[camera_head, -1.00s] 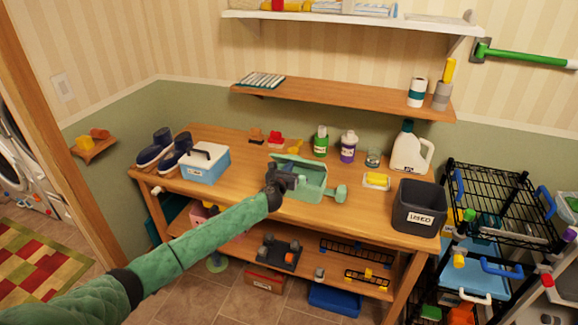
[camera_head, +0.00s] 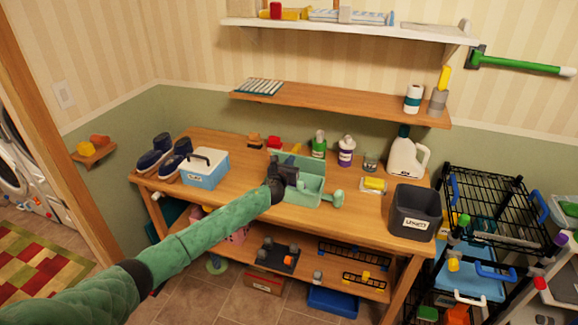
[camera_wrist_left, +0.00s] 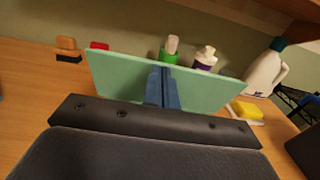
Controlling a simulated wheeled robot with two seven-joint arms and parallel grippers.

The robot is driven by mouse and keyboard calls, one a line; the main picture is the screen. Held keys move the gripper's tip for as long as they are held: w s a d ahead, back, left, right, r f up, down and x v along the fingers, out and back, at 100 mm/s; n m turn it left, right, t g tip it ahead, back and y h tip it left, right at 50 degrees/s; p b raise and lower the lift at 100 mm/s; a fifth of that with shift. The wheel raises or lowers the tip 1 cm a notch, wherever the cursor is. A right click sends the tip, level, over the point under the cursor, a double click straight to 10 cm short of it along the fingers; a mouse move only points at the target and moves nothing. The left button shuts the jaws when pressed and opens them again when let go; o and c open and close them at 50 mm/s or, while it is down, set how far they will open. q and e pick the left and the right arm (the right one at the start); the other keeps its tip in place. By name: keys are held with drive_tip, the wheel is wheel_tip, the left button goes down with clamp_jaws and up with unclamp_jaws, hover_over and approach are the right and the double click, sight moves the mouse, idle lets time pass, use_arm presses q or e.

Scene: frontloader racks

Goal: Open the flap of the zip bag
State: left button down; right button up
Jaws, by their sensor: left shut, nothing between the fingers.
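The zip bag (camera_head: 305,197) is a pale green, box-like bag on the wooden workbench, with a rounded green tab at its right end. Its flap (camera_head: 311,165) stands raised along the back, and part of the inside shows. In the left wrist view the flap (camera_wrist_left: 115,80) is a flat green panel rising across the middle. My left gripper (camera_head: 291,175) is shut and empty, over the bag's left part. In the wrist view its blue-grey fingers (camera_wrist_left: 163,88) are against or just in front of the panel; contact is unclear. My arm hides the bag's left end.
A blue-and-white cooler box (camera_head: 205,170) stands left of the bag, a dark bin (camera_head: 413,212) to the right. Bottles, including a white jug (camera_head: 405,158), and a yellow sponge (camera_head: 374,184) sit behind and right. A wooden shelf (camera_head: 340,101) hangs above the bench.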

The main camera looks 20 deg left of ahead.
use_arm(q)
drive_tip(key=shift+w+d+r, duration=0.1)
drive_tip(key=shift+w+r, duration=0.2)
drive_tip(key=shift+w, duration=0.35)
drive_tip(key=shift+w+r, duration=0.25)
drive_tip(key=shift+w, duration=0.4)
use_arm(e)
drive_tip(key=shift+s+d+f, duration=0.1)
drive_tip(key=shift+d+f, duration=0.05)
drive_tip(key=shift+d, duration=0.05)
use_arm(q)
drive_tip(key=shift+w, duration=0.1)
drive_tip(key=shift+r, duration=0.1)
use_arm(e)
drive_tip(key=shift+a, duration=0.15)
